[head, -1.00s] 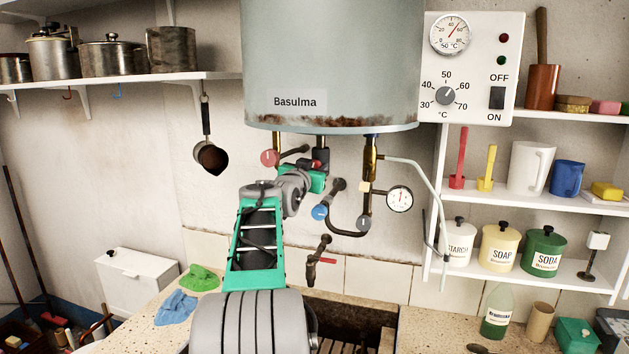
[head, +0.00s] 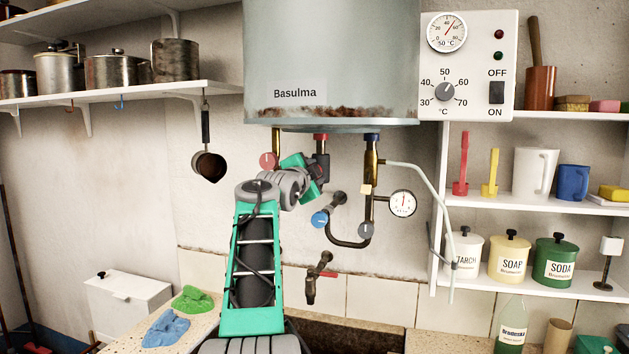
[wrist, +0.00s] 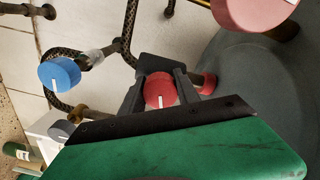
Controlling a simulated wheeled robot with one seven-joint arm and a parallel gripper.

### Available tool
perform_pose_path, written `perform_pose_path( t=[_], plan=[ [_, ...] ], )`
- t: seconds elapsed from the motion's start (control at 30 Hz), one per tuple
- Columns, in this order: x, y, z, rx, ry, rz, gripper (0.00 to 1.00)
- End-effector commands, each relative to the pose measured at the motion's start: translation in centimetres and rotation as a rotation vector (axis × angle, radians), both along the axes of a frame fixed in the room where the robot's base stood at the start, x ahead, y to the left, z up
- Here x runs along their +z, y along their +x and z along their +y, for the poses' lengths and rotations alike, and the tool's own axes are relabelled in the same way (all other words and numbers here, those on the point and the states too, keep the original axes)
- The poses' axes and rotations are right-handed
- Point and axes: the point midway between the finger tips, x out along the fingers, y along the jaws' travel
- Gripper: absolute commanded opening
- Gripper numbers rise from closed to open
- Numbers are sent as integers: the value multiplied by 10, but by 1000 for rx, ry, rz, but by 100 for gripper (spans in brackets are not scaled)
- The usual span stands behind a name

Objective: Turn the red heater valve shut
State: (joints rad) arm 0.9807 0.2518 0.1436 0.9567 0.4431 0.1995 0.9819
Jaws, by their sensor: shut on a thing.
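The red heater valve knob (wrist: 160,90) sits between my two dark fingers in the wrist view, with a white line on its face. My gripper (wrist: 163,88) is shut on it, one finger on either side. In the head view my green gripper (head: 317,172) is tilted in front of the pipes under the heater (head: 335,75) and mostly hides this knob. A paler red round knob (head: 269,160) is just to the left; it also shows at the top right of the wrist view (wrist: 255,10).
A blue knob (head: 320,219), a grey knob (head: 366,230) and a pressure gauge (head: 403,203) are right of my wrist. A tap with a red handle (head: 318,270) is below. Shelves of jars stand at the right, and a ladle (head: 208,165) hangs at the left.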

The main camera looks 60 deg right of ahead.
Motion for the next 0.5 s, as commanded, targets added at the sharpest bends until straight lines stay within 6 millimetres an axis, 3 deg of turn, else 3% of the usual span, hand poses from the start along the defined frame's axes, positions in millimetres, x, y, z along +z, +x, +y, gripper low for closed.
perform_pose_path(
  t=[0.5],
  plan=[
    [2, 1, 1, 2, 44, -303, 0]
  ],
)
